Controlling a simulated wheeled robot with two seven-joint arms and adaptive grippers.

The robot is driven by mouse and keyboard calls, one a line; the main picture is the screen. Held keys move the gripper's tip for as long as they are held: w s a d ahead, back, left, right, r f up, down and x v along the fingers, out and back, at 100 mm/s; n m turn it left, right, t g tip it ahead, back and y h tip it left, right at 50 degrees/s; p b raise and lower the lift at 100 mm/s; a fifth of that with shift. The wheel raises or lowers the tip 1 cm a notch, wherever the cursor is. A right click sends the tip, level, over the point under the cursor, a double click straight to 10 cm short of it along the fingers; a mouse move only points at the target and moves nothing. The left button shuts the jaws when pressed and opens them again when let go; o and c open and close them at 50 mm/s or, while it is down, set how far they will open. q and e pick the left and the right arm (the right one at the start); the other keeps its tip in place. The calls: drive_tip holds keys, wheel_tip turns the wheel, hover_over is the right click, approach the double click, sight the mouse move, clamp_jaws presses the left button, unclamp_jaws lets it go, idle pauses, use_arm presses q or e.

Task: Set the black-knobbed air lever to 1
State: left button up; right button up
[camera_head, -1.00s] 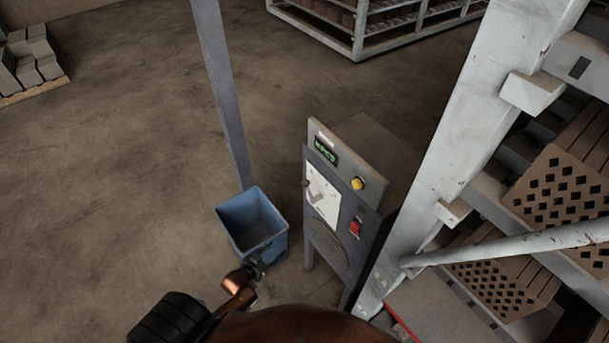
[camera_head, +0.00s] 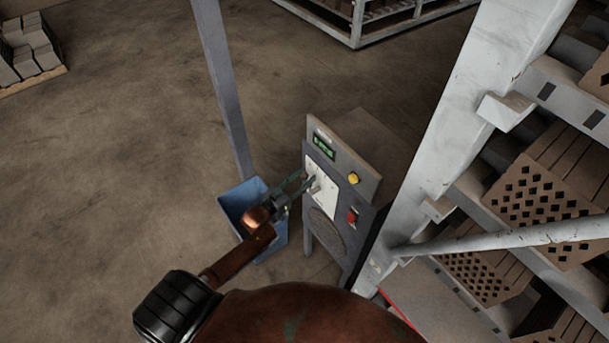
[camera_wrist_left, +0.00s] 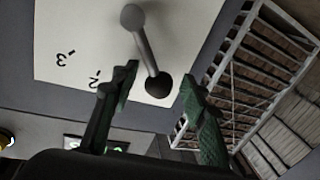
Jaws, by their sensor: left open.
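The air lever is a grey rod with a round black knob (camera_wrist_left: 158,86), seen close up in the left wrist view. Its pivot end (camera_wrist_left: 132,17) sits on a white scale plate (camera_wrist_left: 75,30) with the marks 2 and 3 showing; I see no 1 there. The knob lies between the open green fingers of my left gripper (camera_wrist_left: 160,98), apparently just beyond the tips, and I see no grip on it. In the head view, my left gripper (camera_head: 303,186) reaches the white plate on the grey control cabinet (camera_head: 328,228) and partly hides the lever. My right gripper is out of view.
The cabinet also has a green display (camera_head: 324,148), a yellow button (camera_head: 354,178) and a red switch (camera_head: 352,217). A blue bin (camera_head: 240,198) stands below my left arm. A white rack post (camera_head: 455,120) with bricks stands right; open floor lies left.

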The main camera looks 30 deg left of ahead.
use_arm(q)
drive_tip(key=shift+w+d, duration=0.15)
drive_tip(key=shift+w, duration=0.35)
drive_tip(key=shift+c, duration=0.2)
clamp_jaws()
